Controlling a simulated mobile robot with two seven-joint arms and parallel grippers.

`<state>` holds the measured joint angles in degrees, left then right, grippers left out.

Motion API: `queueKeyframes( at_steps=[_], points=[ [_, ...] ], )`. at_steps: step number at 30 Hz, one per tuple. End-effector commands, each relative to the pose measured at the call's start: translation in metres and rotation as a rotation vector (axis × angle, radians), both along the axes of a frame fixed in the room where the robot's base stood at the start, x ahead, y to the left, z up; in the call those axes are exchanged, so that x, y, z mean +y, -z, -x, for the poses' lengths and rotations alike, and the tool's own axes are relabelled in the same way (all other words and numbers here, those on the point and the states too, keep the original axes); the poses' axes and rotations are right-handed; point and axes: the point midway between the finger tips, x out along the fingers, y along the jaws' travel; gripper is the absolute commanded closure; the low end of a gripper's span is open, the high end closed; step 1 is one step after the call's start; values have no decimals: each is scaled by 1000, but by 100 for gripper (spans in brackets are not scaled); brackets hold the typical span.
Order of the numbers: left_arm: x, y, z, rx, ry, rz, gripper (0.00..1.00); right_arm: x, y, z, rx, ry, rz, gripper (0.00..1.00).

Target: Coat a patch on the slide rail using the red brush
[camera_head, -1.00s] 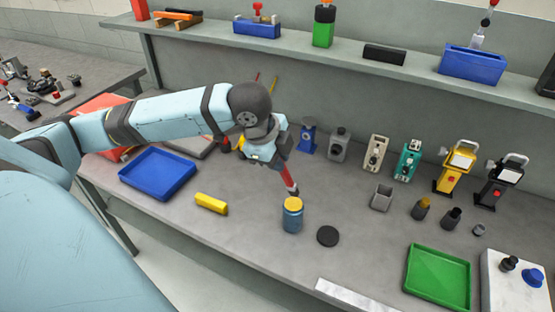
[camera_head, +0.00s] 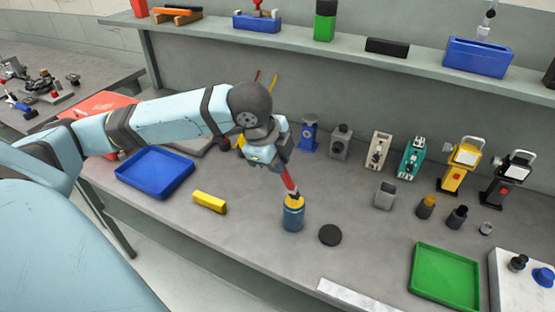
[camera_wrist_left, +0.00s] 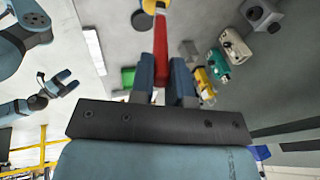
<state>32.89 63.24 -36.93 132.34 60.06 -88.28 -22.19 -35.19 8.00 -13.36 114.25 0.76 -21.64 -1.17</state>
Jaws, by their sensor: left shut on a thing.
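My left gripper (camera_head: 284,166) is shut on the red brush (camera_head: 289,184). The brush points down and its tip meets the yellow top of the blue jar (camera_head: 293,220); whether the bristles are inside is hidden. The left wrist view shows the red handle (camera_wrist_left: 161,40) between the gripper's fingers (camera_wrist_left: 162,75), with the yellow jar top (camera_wrist_left: 153,5) beyond it. A pale flat strip (camera_head: 357,297), probably the slide rail, lies at the bench's front edge. My right gripper (camera_wrist_left: 64,82) shows in the left wrist view, apparently open and empty, away from the bench objects.
A black disc (camera_head: 330,235) lies right of the jar, and a yellow block (camera_head: 210,202) lies left. A blue tray (camera_head: 155,173) and a green tray (camera_head: 444,277) flank them. Several devices stand along the back. The bench between jar and strip is mostly clear.

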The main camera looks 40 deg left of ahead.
Motion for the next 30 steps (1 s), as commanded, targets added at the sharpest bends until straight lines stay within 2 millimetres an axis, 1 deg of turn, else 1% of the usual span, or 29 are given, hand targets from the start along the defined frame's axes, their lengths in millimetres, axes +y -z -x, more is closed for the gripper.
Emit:
queueKeyframes(
  at_steps=[30],
  points=[
    [0,10,0,0,0,0,100,1,1,0,0,-2,-1,10]
  ],
)
